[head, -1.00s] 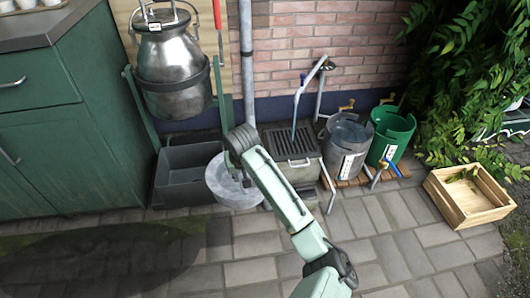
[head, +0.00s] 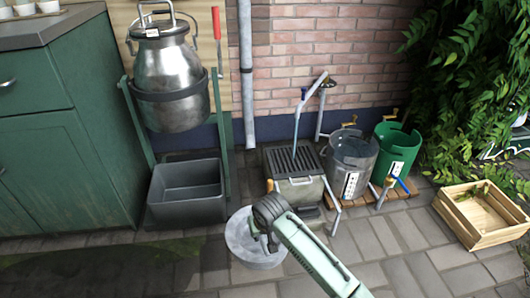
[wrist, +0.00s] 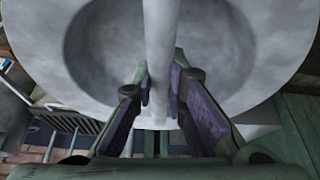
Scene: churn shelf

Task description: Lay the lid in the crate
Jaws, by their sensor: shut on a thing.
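The lid (head: 238,246) is a round grey disc with a raised bar handle (wrist: 160,35). My gripper (head: 266,238) is shut on that handle and holds the lid out over the paving. In the wrist view, my gripper's purple-lined fingers (wrist: 161,92) stand on either side of the bar, and the lid's dished face (wrist: 105,45) fills the upper picture. The crate (head: 478,230) is a pale wooden box on the ground at the far right. It is open on top, with some green leaves inside. The lid is well to the left of the crate.
A metal churn (head: 168,75) hangs in a green stand above a grey trough (head: 187,205). A grated drain box (head: 295,180), a metal bucket (head: 348,165) and a green bucket (head: 398,150) line the wall. Paving (head: 400,265) between lid and crate is clear.

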